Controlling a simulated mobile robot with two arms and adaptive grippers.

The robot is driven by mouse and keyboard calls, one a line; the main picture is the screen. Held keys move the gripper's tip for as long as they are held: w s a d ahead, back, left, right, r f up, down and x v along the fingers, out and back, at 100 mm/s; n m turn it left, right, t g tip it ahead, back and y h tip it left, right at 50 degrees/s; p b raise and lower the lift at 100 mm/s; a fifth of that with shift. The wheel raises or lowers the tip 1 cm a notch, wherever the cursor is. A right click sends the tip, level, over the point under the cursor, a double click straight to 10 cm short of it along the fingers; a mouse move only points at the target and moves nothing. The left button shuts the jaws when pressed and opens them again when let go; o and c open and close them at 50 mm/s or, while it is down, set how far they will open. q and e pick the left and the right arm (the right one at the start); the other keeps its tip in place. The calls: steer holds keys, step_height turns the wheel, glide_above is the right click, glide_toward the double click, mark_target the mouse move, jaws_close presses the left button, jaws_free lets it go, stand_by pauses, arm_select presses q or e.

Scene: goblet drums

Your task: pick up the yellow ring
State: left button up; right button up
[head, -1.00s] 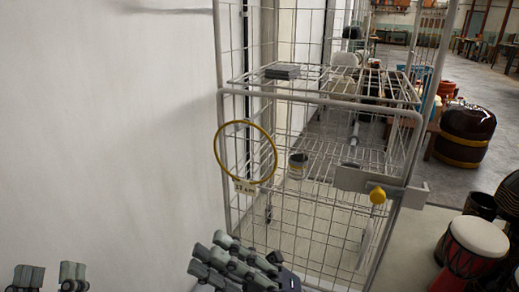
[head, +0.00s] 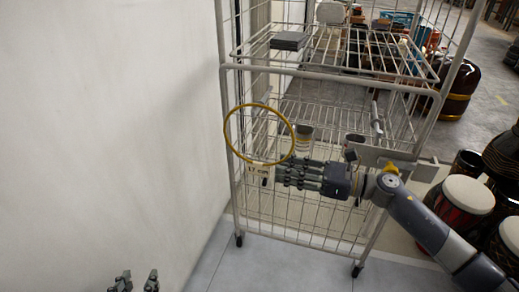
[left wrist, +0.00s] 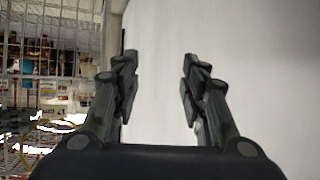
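The yellow ring (head: 224,132) is a thin, large hoop hanging upright at the front of the wire cage trolley, with a small white "17 cm" tag (head: 257,170) at its bottom. My right gripper (head: 279,173) reaches in from the right, fingertips beside the tag and just under the ring's lower right edge. Whether it touches the ring, and how wide its fingers are, I cannot tell. My left gripper (head: 137,281) is low at the left, away from the ring, with its fingers apart. In the left wrist view the left gripper (left wrist: 158,75) is open and empty.
The wire trolley (head: 330,75) carries a dark flat stack (head: 290,40) on its upper shelf. A white wall (head: 110,120) stands close on the left. Drums (head: 468,195) stand at the right. The floor (head: 280,272) before the trolley is clear.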

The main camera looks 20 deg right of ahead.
mark_target(266, 165)
steer(key=x, duration=0.7)
steer(key=shift+w+a+f, duration=0.15)
steer(key=shift+a, duration=0.2)
jaws_close()
